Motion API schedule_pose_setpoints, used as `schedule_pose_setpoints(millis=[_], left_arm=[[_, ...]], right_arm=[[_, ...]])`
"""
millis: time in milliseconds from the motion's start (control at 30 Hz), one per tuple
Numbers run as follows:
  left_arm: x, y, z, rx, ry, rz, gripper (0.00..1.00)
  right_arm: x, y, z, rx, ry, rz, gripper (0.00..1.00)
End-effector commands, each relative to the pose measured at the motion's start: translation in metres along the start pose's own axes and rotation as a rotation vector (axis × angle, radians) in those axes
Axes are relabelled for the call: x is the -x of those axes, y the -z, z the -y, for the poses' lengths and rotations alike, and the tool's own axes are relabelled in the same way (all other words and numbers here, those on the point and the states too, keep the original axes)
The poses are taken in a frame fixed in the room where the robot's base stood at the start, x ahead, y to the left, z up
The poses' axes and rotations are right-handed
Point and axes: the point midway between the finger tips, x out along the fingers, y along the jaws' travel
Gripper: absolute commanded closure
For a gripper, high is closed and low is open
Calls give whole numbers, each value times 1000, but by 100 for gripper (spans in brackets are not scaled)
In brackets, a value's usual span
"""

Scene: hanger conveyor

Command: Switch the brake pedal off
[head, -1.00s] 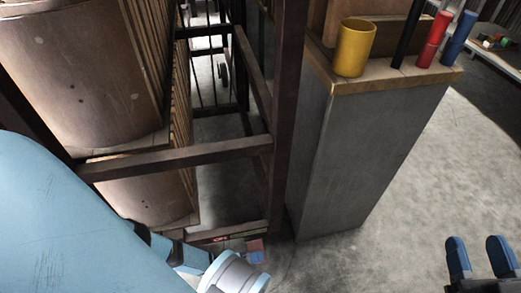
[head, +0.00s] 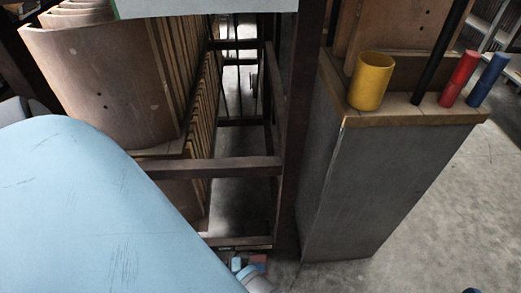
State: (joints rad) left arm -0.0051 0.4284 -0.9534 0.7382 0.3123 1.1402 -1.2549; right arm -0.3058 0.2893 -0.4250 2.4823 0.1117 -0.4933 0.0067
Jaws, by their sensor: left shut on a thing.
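Small red and blue blocks (head: 258,260), which look like the brake pedal, sit low by the floor at the foot of the dark frame. My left gripper (head: 238,264) is at the bottom centre, right beside these blocks. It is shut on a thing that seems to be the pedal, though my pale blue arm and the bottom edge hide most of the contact. Whether the pedal is on or off cannot be seen. Of my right gripper (head: 472,291), only a blue fingertip shows at the bottom edge.
A dark metal frame (head: 215,169) holds curved wooden panels (head: 105,85). To its right stands a grey cabinet (head: 375,185) with a yellow cup (head: 371,82), a red cylinder (head: 459,80) and a blue cylinder (head: 488,82) on top. The floor at the right is clear.

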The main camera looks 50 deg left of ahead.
Motion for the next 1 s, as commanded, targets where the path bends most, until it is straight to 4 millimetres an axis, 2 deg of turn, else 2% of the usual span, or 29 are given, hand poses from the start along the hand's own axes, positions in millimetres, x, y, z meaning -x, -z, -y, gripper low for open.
schedule_pose_setpoints(millis=[300,700,733,800,833,1000], left_arm=[[2,0,5,71,-2,1,100],[2,0,5,78,0,1,100],[2,0,5,78,0,1,86],[2,0,5,77,0,1,70],[2,0,5,77,0,1,66],[1,1,5,76,0,1,66]], right_arm=[[0,0,0,-7,2,9,49],[0,0,0,-6,2,10,49],[0,0,0,-6,2,9,49],[0,0,0,-6,2,9,49],[0,0,0,-6,2,9,49],[0,0,0,-5,2,9,49]])
